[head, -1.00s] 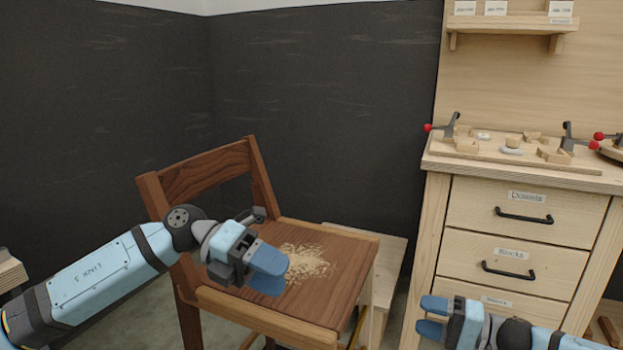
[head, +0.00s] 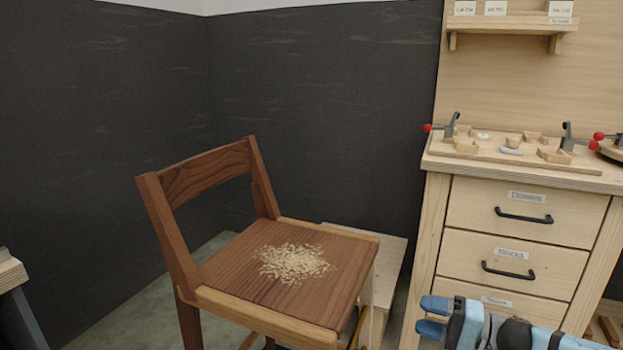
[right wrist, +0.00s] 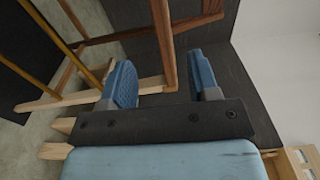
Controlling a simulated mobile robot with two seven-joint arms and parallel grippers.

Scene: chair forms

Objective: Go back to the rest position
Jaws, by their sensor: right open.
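My right gripper (head: 433,315) shows at the bottom right of the head view, in front of the drawer cabinet. Its two blue fingers stand apart in the right wrist view (right wrist: 165,82), with nothing between them. My left gripper and arm are outside the head view. A brown wooden chair (head: 215,275) stands left of the middle, with a pile of pale shavings (head: 292,263) on its seat. My right gripper is to the right of the chair and apart from it.
The drawer cabinet (head: 525,235) stands at right, with clamps and small wooden pieces on its top. A shelf (head: 513,22) hangs above it. A pale low wooden piece (head: 388,262) stands behind the chair. A bench corner (head: 10,272) shows at the left edge. Dark walls close the back.

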